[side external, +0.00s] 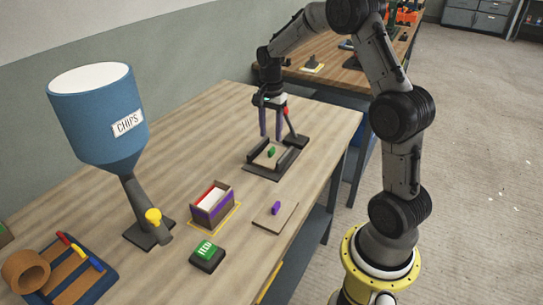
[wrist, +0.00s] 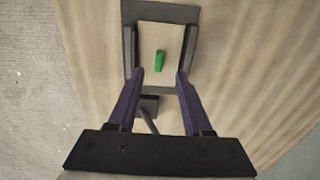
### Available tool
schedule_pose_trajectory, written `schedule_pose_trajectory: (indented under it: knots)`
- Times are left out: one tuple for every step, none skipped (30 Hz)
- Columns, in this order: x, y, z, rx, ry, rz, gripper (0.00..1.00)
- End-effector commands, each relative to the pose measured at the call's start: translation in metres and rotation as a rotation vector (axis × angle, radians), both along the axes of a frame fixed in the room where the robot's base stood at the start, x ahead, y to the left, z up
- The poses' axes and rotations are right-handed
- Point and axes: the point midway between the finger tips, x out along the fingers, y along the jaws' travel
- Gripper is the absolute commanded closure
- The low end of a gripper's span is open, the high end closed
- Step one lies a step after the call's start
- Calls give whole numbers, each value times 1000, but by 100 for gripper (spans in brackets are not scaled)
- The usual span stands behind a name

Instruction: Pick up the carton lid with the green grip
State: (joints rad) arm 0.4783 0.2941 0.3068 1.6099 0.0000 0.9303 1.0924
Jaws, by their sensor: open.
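The carton lid (side external: 262,158) is a flat tan board with a small green grip (side external: 271,152) standing up in its middle. It lies in a dark fixture (side external: 249,172) near the far right part of the table. In the wrist view the lid (wrist: 150,42) and its green grip (wrist: 160,61) show ahead of the fingertips. My gripper (side external: 272,138) is open and empty, pointing down above the fixture. In the wrist view its purple fingers (wrist: 159,76) are spread, with the grip between their lines and a little beyond the tips. No contact with the grip shows.
A second tan board with a purple grip (side external: 276,208) lies nearer on the table. Beside it stands an open carton (side external: 212,206). A blue chips hopper (side external: 92,110), a green-topped button box (side external: 206,251) and a tool tray (side external: 80,278) stand to the left. A dark post leans beside the fixture.

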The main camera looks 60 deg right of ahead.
Motion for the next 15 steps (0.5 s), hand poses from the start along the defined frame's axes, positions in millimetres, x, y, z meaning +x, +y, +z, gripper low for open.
schedule_pose_trajectory:
  knots:
    - [0, 0, -3, 1, 2, 0, 50]
    - [-1, 0, -5, 1, 3, 0, 50]
    - [-1, 0, -9, 2, 3, 0, 50]
    - [-2, 0, -13, 2, 4, 0, 50]
    - [-2, 0, -18, 3, 5, 0, 50]
    - [-2, 0, -24, 2, 4, 0, 50]
    - [-3, -1, -29, 3, 5, 0, 50]
    - [-3, -1, -33, 2, 4, 0, 50]
    - [-3, -1, -38, 2, 4, 0, 50]
    - [-3, -1, -42, 2, 4, 0, 50]
    - [-3, -1, -45, 2, 3, 0, 50]
    - [-3, -1, -49, 2, 4, 0, 50]
    - [-3, -1, -51, 2, 3, 0, 50]
    - [-2, -1, -52, 1, 2, 0, 50]
    - [-2, -1, -53, 0, 1, 0, 50]
